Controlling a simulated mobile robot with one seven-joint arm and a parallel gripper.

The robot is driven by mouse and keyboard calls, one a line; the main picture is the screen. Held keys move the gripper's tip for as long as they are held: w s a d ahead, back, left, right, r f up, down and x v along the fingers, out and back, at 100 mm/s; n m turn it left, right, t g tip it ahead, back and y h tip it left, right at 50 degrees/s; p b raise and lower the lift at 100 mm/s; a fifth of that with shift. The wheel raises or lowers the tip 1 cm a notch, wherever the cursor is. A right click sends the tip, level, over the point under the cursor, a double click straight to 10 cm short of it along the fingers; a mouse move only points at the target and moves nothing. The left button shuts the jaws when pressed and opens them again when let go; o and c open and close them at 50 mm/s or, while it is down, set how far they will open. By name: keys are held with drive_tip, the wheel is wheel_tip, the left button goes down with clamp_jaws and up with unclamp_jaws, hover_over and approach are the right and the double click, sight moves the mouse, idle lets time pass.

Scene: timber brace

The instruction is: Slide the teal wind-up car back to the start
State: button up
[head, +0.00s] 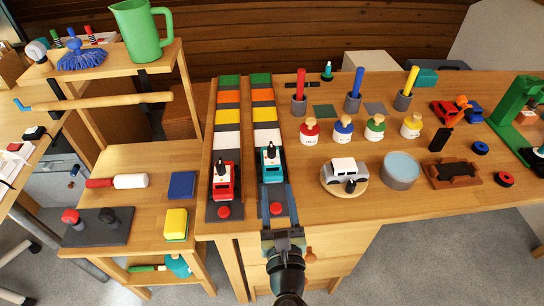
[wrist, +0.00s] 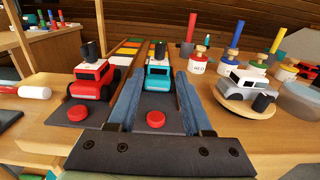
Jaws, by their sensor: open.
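The teal wind-up car (head: 271,165) stands on the right-hand striped track, near its front end, behind a red button (head: 276,208). In the wrist view the teal car (wrist: 158,72) is straight ahead, beyond my fingertips. My gripper (head: 277,195) is open over the track's front end, its two blue fingers on either side of the red button (wrist: 157,86). The fingers look short of the car, and nothing is held. I cannot tell whether the fingertips reach beside its rear.
A red car (head: 223,182) stands on the parallel left track, close to my left finger. A silver car (head: 345,174) sits on a round wooden board to the right. Peg blocks, coloured jars and a blue-topped tin (head: 401,169) stand farther right. The coloured track beyond the teal car is clear.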

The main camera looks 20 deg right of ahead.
sight(272, 159)
drive_tip(key=b+x, duration=0.2)
drive_tip(key=x, duration=1)
clamp_jaws()
idle(1.2)
